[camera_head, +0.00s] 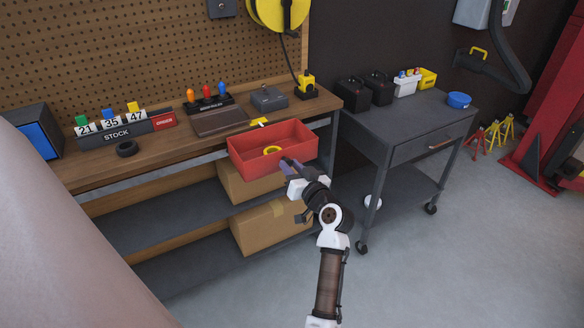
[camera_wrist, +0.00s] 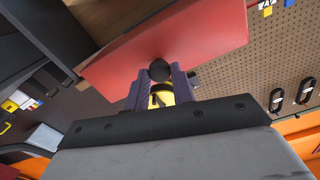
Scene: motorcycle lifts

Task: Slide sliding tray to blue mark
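The sliding tray (camera_head: 300,138) is a red open box at the front edge of the wooden bench, and it seems to jut past that edge. A yellow ring (camera_head: 272,150) lies inside it. My gripper (camera_head: 287,165) is at the tray's front wall. In the wrist view the red wall (camera_wrist: 215,30) fills the top, with a dark round knob (camera_wrist: 160,70) on it. My purple fingers (camera_wrist: 160,82) flank the knob closely on both sides and appear shut on it. A yellow and black part shows between the fingers. I cannot make out a blue mark.
A small yellow mark (camera_head: 260,122) lies behind the tray. A brown board (camera_head: 218,122), a grey box (camera_head: 268,98) and a black ring (camera_head: 127,148) are on the bench. Cardboard boxes (camera_head: 270,228) sit on the shelf below. A grey cart (camera_head: 400,125) stands at right, with open floor before it.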

